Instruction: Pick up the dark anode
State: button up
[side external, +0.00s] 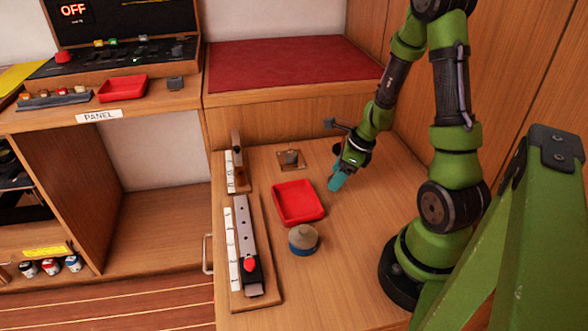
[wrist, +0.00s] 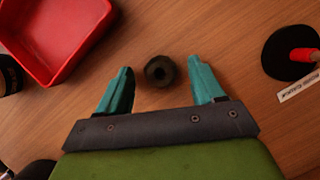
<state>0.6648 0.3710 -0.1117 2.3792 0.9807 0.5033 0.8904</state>
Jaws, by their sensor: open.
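The dark anode (wrist: 160,71), a small dark nut-like ring with a hole in its middle, lies on the wooden table in the wrist view. My gripper (wrist: 159,67) is open, with its teal fingers on either side of the anode. Clear gaps show between the anode and both fingers, and nothing is held. In the side external view my gripper (side external: 336,181) points down to the right of the red tray. I cannot make out the anode in that view; the gripper probably hides it. The exact height of the fingertips above the table is unclear.
A red tray (side external: 298,203) lies left of my gripper, with a round tin (side external: 303,240) in front of it. Wooden strips with a red-knobbed bar (side external: 246,250) line the left edge. In the wrist view, a black disc (wrist: 281,62) with a red rod lies right.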

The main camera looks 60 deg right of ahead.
jog(key=c, duration=1.2)
jog(key=shift+w+r, duration=0.1)
